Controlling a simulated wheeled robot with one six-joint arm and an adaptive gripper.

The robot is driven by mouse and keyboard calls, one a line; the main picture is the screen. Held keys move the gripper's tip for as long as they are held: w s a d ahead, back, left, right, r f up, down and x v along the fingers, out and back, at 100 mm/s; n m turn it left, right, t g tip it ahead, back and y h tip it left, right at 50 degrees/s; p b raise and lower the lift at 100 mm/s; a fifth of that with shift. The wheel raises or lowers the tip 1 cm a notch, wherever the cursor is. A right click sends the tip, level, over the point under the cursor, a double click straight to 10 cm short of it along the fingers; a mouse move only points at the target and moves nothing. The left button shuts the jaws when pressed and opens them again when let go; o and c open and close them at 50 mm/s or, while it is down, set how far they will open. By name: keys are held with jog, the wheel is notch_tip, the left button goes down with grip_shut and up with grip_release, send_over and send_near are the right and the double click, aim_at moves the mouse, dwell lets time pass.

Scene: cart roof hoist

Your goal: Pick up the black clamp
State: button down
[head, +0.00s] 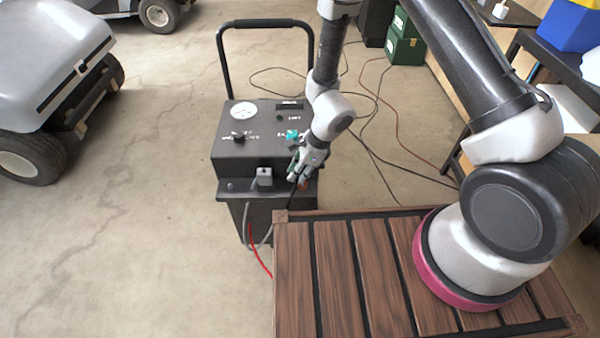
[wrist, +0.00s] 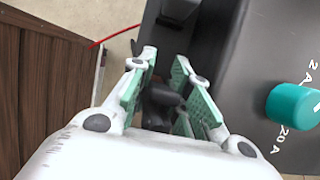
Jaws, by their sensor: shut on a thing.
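The black clamp (wrist: 160,97) shows in the wrist view as a dark shape between the green-padded fingers of my gripper (wrist: 165,68). My gripper is shut on it. In the head view my gripper (head: 297,176) is at the front right edge of the dark charger cart (head: 240,150), beside its front ledge. The clamp is mostly hidden by the fingers there. A dark cable hangs below the fingers.
The cart has a gauge (head: 243,111), a teal knob (head: 292,135) and a tall handle (head: 222,58). A grey block (head: 264,177) sits on its front ledge. A red cable (head: 260,262) hangs near the slatted wooden deck (head: 292,265). Floor at left is open, with a golf cart (head: 45,60) beyond.

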notch_tip(320, 180, up, 10)
dwell(0.5)
